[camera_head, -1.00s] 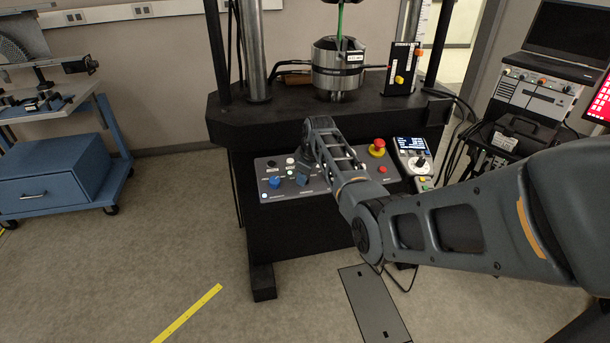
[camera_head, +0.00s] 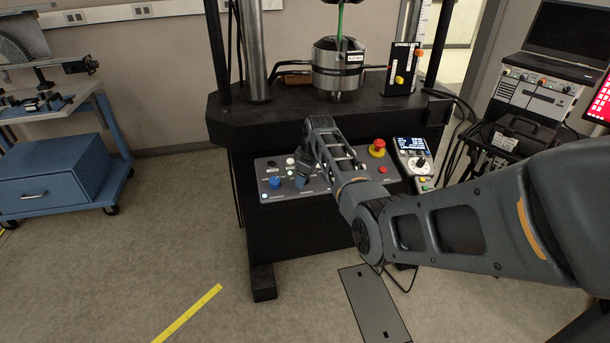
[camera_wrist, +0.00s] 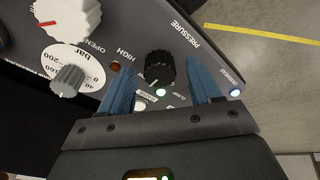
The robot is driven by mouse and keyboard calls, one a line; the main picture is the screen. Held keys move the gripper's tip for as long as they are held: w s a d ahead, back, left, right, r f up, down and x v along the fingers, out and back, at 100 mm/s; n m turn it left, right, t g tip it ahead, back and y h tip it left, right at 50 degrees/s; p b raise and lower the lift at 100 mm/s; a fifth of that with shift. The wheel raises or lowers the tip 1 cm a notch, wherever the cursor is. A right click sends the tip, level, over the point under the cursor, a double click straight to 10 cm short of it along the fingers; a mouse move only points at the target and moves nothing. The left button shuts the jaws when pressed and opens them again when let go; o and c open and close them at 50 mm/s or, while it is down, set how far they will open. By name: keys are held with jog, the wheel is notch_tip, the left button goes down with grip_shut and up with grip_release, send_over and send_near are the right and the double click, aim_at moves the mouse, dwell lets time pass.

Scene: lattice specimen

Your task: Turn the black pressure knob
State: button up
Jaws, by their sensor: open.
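The black pressure knob (camera_wrist: 160,66) is a small ribbed knob on the grey control panel, beside the printed word PRESSURE in the wrist view. My gripper (camera_wrist: 161,80) is open, with its two blue fingers apart. In that view the knob appears in the gap between the fingertips, and I see no finger touching it. How far the fingers are from the panel is hard to tell. In the head view my gripper (camera_head: 301,181) is over the left part of the panel (camera_head: 340,190); I cannot clearly make out the knob there.
In the wrist view a large white knob (camera_wrist: 66,17) and a grey knob on a bar dial (camera_wrist: 68,80) lie to the left. A red emergency button (camera_head: 378,147) and a handset (camera_head: 414,158) are at the panel's right. The black frame's ledge (camera_head: 285,112) is above.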

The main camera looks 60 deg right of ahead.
jog(key=v, duration=0.7)
jog(key=shift+r, duration=0.25)
jog(key=shift+s+a, duration=0.1)
dwell(0.4)
